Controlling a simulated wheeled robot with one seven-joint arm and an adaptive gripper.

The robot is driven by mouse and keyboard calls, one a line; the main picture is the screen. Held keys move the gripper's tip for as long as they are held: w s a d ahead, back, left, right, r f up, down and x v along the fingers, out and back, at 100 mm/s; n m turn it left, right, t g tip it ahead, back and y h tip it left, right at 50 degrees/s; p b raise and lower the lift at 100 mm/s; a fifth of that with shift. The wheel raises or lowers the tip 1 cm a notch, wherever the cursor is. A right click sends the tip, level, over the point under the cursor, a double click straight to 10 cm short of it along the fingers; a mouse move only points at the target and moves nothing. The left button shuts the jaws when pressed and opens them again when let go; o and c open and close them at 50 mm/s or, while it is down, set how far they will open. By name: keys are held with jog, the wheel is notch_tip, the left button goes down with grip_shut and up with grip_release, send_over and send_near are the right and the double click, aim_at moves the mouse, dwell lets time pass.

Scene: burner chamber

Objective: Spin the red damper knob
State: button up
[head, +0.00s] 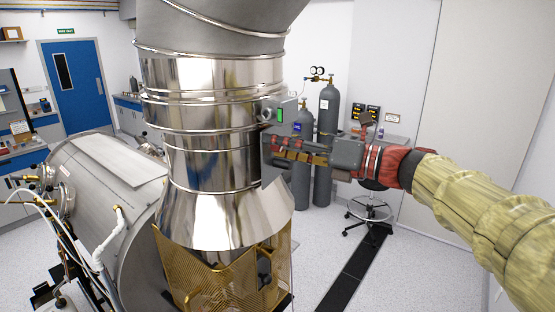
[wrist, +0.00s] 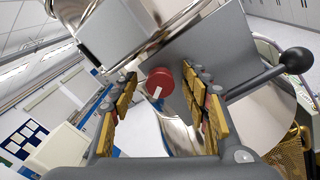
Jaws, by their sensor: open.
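The red damper knob (wrist: 159,82) shows in the wrist view as a round red cap with a white pointer mark, in front of a grey plate. My gripper (wrist: 162,100) is open, with its two gold-padded fingers on either side of the knob in that view. Whether the fingers touch the knob I cannot tell. In the head view my gripper (head: 268,150) reaches left to the shiny metal duct (head: 210,120). The knob is not visible in the head view, where my gripper seems to hide it.
A grey box with a green display (head: 279,113) sits on the duct just above my gripper. A lever with a black ball (wrist: 296,60) sticks out right of the knob. Gas cylinders (head: 328,120) and a stool (head: 370,210) stand behind. A perforated gold guard (head: 215,280) surrounds the duct's base.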

jog(key=n+b, duration=0.3)
jog(key=n, duration=0.1)
jog(key=n+b, duration=0.1)
jog(key=b, duration=0.1)
jog(key=shift+f+n+b, duration=0.3)
jog(key=shift+n+b, duration=0.05)
jog(key=shift+n, duration=0.05)
jog(key=shift+r+n+b, duration=0.2)
jog(key=shift+n+b, duration=0.15)
jog(key=shift+n, duration=0.15)
jog(key=shift+n+b, duration=0.6)
jog(key=shift+b, duration=0.1)
jog(key=shift+n, duration=0.4)
jog(key=shift+r, duration=0.15)
jog(key=shift+c, duration=0.7)
grip_shut()
jog(key=shift+r, duration=0.1)
